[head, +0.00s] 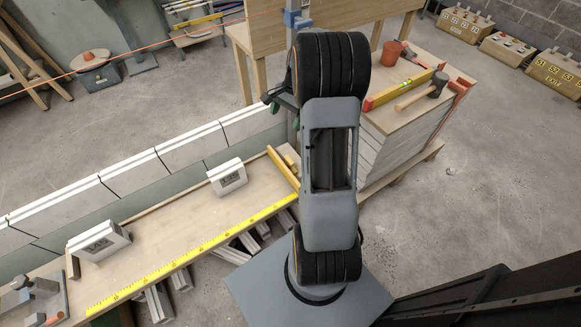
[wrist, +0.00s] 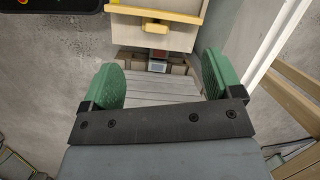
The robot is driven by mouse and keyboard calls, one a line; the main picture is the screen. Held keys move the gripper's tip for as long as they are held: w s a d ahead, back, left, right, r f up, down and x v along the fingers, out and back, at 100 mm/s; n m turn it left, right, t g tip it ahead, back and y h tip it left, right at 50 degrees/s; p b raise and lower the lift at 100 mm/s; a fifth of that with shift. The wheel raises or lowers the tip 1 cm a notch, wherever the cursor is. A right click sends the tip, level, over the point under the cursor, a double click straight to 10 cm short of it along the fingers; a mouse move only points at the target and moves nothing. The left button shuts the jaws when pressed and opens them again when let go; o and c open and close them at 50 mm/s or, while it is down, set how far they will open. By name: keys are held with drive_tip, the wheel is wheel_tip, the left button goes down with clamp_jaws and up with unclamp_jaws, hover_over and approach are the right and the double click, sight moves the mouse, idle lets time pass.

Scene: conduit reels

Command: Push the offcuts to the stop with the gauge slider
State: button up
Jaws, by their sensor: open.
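Two pale offcuts with dark printed labels rest apart on the wooden bench (head: 165,232): one offcut (head: 227,177) right of the middle, the other offcut (head: 98,242) near the left end. A dark upright piece (head: 73,266), possibly the stop, stands beside the left offcut. The yellow gauge slider (head: 281,168) lies across the bench's right end; its bar (wrist: 148,13) and yellow grip (wrist: 155,28) show in the wrist view. My gripper (wrist: 163,80) is open, with green pads apart and nothing between them. The slider is ahead of the pads, not between them. My arm mostly hides the gripper in the head view.
A yellow measuring strip (head: 190,255) runs along the bench's front edge. A low white block wall (head: 150,168) stands behind it. A tool with a grey base (head: 40,300) sits at the far left. At right, a stacked pallet (head: 395,135) carries a hammer (head: 425,90) and a level.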

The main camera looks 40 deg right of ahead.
sight(289, 159)
drive_tip(key=d+f+m+y+b, duration=0.1)
drive_tip(key=d+f+m+b, duration=0.15)
drive_tip(key=f, duration=0.35)
drive_tip(key=d+f+m+b, duration=0.1)
drive_tip(key=d+f, duration=0.3)
drive_tip(key=f, duration=0.1)
drive_tip(key=b+x, duration=0.2)
drive_tip(key=x, duration=1.1)
drive_tip(key=shift+a+f, duration=0.1)
drive_tip(key=shift+f, duration=0.05)
